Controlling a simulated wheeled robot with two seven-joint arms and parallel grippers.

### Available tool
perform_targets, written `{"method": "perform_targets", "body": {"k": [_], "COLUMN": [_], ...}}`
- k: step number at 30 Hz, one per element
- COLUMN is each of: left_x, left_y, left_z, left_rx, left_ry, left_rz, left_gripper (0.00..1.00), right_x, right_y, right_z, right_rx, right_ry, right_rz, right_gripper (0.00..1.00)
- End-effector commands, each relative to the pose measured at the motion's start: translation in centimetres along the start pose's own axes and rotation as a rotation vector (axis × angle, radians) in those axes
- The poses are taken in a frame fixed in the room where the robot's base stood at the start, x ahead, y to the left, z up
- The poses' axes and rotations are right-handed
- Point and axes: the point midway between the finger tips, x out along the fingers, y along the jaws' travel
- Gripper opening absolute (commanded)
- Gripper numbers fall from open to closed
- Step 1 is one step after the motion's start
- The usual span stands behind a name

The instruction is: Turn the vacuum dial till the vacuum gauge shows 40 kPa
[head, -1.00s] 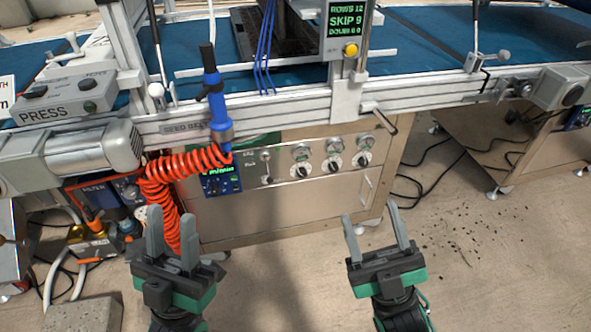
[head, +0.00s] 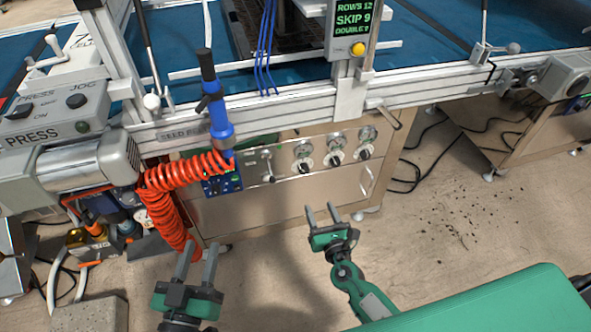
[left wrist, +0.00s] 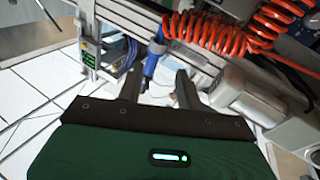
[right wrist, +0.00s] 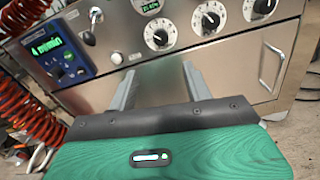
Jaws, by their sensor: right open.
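A steel panel carries a row of three black knobs on white dial plates: a left dial (head: 304,165), a middle dial (head: 334,160) and a right dial (head: 364,153). Small round gauges sit above them, such as the left gauge (head: 302,149). I cannot read which is the vacuum dial or the gauge values. The dials also show in the right wrist view, with the left dial (right wrist: 157,36) nearest. My right gripper (head: 320,209) is open and empty, below and in front of the panel. My left gripper (head: 201,248) has its fingers apart, empty, low at the left.
A coiled red hose (head: 165,200) and a blue tool (head: 215,110) hang left of the dials. A blue display box (right wrist: 58,52) and a lever (right wrist: 88,38) sit beside the dials. The floor in front is open.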

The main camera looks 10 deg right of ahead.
Motion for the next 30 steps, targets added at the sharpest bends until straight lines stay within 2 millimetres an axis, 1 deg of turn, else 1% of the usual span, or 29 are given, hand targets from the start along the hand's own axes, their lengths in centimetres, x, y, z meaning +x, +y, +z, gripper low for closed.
{"method": "perform_targets", "body": {"k": [5, 8, 11, 14, 18, 21, 24, 27, 30], "left_x": [-0.1, 0.0, 0.1, 0.2, 0.6, 0.7, 0.8, 0.8, 0.8], "left_y": [0.0, 0.0, -0.1, -0.2, -0.5, -0.6, -0.8, -0.8, -0.9], "left_z": [0.2, 0.1, -0.2, -0.8, -2.1, -3.1, -4.0, -4.8, -5.2], "left_rx": [-0.001, 0.0, 0.003, 0.007, 0.017, 0.025, 0.032, 0.037, 0.04], "left_ry": [-0.011, 0.0, 0.018, 0.047, 0.117, 0.167, 0.216, 0.253, 0.273], "left_rz": [0.0, 0.0, 0.0, 0.0, -0.002, -0.003, -0.003, -0.002, -0.002], "left_gripper": [0.36, 0.36, 0.36, 0.36, 0.36, 0.36, 0.36, 0.36, 0.36], "right_x": [0.9, 2.4, 4.4, 6.5, 9.2, 10.9, 12.2, 13.1, 13.6], "right_y": [-0.3, -0.3, -0.3, -0.3, -0.3, -0.3, -0.3, -0.4, -0.4], "right_z": [-0.1, 0.0, 0.0, 0.0, 0.0, 0.0, 0.0, 0.0, 0.0], "right_rx": [-0.041, -0.037, -0.037, -0.036, -0.034, -0.034, -0.035, -0.035, -0.035], "right_ry": [-0.01, -0.011, -0.011, -0.011, -0.01, -0.009, -0.008, -0.009, -0.008], "right_rz": [-0.01, -0.01, -0.01, -0.009, -0.009, -0.009, -0.008, -0.008, -0.008], "right_gripper": [0.5, 0.5, 0.5, 0.5, 0.5, 0.5, 0.5, 0.5, 0.5]}}
